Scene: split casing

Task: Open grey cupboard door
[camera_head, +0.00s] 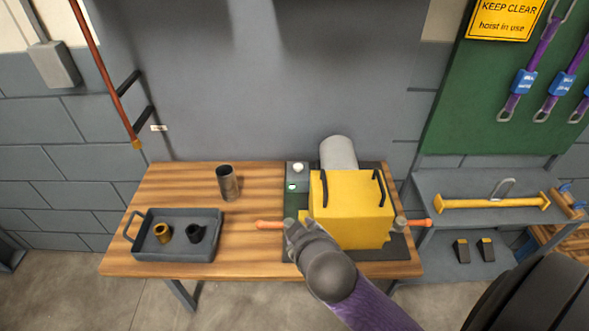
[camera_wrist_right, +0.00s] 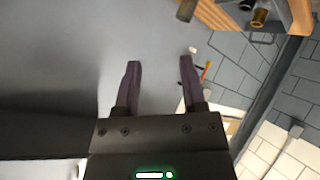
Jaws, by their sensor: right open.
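A large plain grey panel (camera_head: 260,90) stands upright behind the table. I cannot make out a door seam or a handle on it, so I cannot tell whether it is the grey cupboard door. A small white label (camera_head: 158,128) is near its lower left. In the right wrist view a grey surface (camera_wrist_right: 60,60) fills the left and middle. My right gripper (camera_wrist_right: 160,62) is open there, with nothing between its purple fingers. My left gripper is out of view.
A wooden table (camera_head: 260,180) holds a grey tray (camera_head: 175,250), a metal cup (camera_head: 227,183) and a yellow casing (camera_head: 350,210) with black handles. A red-orange pole (camera_head: 105,75) and black brackets (camera_head: 128,82) are at left. A grey shelf (camera_head: 440,190) stands at right.

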